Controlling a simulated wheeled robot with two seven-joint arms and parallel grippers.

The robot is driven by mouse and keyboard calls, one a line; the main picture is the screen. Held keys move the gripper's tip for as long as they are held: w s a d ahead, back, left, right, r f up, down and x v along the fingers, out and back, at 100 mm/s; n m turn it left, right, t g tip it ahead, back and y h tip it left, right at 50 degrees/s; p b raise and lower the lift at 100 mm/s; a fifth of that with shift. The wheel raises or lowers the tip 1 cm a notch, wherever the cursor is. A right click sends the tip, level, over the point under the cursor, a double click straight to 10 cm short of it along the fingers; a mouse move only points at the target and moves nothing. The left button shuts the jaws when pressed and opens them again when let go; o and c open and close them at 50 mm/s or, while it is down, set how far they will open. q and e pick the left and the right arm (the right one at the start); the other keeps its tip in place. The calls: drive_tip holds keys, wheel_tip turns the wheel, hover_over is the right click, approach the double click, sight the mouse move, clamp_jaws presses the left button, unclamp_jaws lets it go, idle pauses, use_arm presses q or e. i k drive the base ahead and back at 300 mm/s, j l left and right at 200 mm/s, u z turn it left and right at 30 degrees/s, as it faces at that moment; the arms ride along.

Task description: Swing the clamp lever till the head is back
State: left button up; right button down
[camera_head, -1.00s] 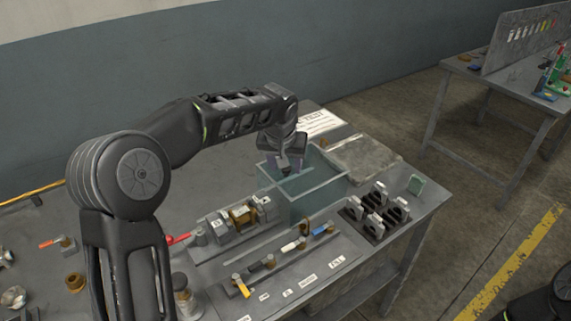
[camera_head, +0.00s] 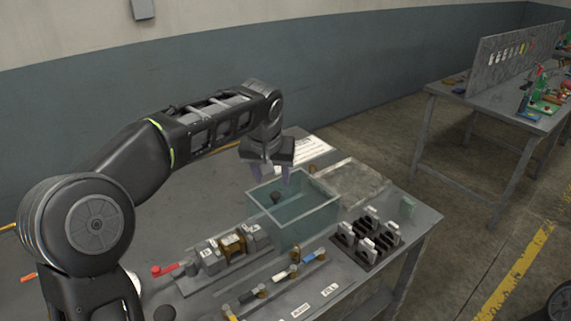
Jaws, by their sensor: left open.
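The clamp fixture (camera_head: 212,263) stands on the bench, with grey blocks on both sides of a bronze-brown part (camera_head: 232,244). Its red-ended lever (camera_head: 162,270) points left. I cannot tell whether the clamp head touches the brown part. My left gripper (camera_head: 270,175) is open, pointing down above the clear bin (camera_head: 310,216), to the upper right of the clamp and apart from the lever. A small dark object (camera_head: 275,198) shows just below the gripper, within the bin's outline. My right gripper is not in view.
In front of the clamp is a rail with small coloured levers (camera_head: 308,256). A black rack (camera_head: 366,240) stands to the right, with a grey plate (camera_head: 350,185) behind it. A second table (camera_head: 490,105) with a panel stands at the far right.

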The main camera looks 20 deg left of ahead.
sight(156, 272)
drive_tip(key=k, duration=1)
